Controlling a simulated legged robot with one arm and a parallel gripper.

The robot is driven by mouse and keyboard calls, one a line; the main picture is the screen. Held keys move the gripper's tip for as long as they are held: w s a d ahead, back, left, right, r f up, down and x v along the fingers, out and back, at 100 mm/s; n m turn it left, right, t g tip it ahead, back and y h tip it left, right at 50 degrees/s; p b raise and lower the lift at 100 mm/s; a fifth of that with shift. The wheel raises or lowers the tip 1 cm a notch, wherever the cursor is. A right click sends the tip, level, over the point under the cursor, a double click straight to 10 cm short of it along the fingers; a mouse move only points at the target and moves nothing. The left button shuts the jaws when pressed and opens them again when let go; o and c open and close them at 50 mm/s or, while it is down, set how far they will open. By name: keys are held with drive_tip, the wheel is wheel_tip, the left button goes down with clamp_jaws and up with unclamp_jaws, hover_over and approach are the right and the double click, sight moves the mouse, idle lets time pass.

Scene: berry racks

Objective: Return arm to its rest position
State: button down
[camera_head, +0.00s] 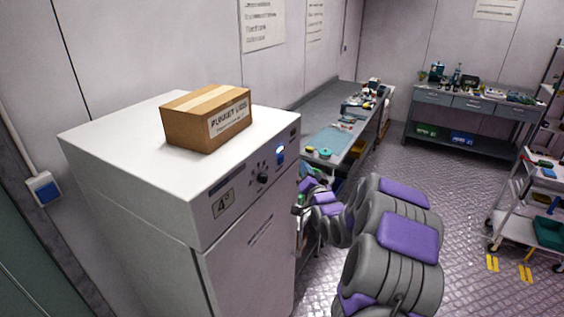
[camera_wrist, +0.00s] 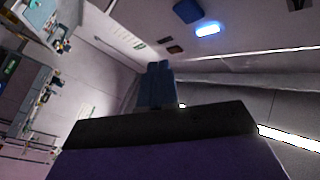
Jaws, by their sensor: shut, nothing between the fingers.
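My arm, grey with purple panels, extends forward at the lower right of the head view, beside the white cabinet's right side. Its far end is partly hidden behind the cabinet edge in that view. In the wrist view my gripper (camera_wrist: 160,68) shows as two dark blue fingers pressed together, with nothing between them. The fingers point toward the white cabinet, whose front with a lit blue indicator (camera_wrist: 207,29) fills the top right of the wrist view.
The white cabinet (camera_head: 245,240) stands close on the left, with a cardboard box (camera_head: 180,128) on top. A workbench (camera_head: 335,140) with tools runs along the wall behind it. Another bench (camera_head: 470,103) stands at the back, and a white cart (camera_head: 538,180) at right. The floor (camera_head: 460,220) between is clear.

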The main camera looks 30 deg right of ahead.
idle(0.6)
drive_tip(key=s+a+f+n+g+y+b, duration=0.25)
drive_tip(key=s+a+f+g+b, duration=0.2)
drive_tip(key=a, duration=0.65)
drive_tip(key=s+a+f+n+g+y+b, duration=0.1)
drive_tip(key=s+a+f+n+g+b, duration=0.4)
drive_tip(key=a, duration=0.5)
drive_tip(key=s+a+f+n+g+b, duration=0.1)
drive_tip(key=s+a+f+g, duration=0.1)
drive_tip(key=s, duration=1)
drive_tip(key=s+a+f+n+g+y+b, duration=0.1)
drive_tip(key=s+a+g, duration=0.4)
drive_tip(key=s, duration=0.7)
drive_tip(key=s+a+f+n+g+b, duration=0.1)
drive_tip(key=s+a+f+g+b, duration=0.2)
drive_tip(key=s, duration=1)
drive_tip(key=a+f+g, duration=0.1)
drive_tip(key=a, duration=0.2)
drive_tip(key=shift+y, duration=0.25)
